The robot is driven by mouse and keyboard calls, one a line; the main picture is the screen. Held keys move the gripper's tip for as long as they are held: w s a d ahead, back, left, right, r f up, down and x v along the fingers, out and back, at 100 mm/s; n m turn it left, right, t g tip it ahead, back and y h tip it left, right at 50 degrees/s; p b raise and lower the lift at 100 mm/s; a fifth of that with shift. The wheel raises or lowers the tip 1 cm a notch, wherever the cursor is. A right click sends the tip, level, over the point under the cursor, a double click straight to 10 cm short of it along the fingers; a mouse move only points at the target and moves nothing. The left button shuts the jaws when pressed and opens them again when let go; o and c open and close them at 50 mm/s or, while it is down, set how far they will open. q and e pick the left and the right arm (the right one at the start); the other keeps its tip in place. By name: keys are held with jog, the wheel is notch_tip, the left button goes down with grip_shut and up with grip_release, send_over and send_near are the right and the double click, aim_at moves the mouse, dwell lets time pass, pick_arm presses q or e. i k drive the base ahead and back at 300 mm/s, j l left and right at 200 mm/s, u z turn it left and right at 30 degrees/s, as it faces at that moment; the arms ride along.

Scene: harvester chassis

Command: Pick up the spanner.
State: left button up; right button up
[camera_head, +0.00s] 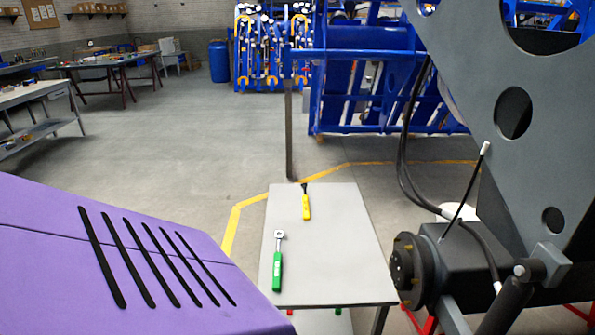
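A spanner-like tool with a green handle and a silver, ratchet-like head (278,262) lies on a small grey table (335,255), its head pointing away from me. A second tool with a yellow handle and a dark tip (306,203) lies farther back on the same table. The two tools are apart, and the table top around them is bare. Neither of my grippers is in view.
A purple panel with black slots (150,262) fills the lower left. A grey plate with round holes (500,60) and a dark hub (412,270) stand close by the table's right side. Blue frames (365,90) stand behind. The floor at left-centre is clear.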

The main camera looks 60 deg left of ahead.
aim_at(305, 198)
jog(key=j, duration=4.2)
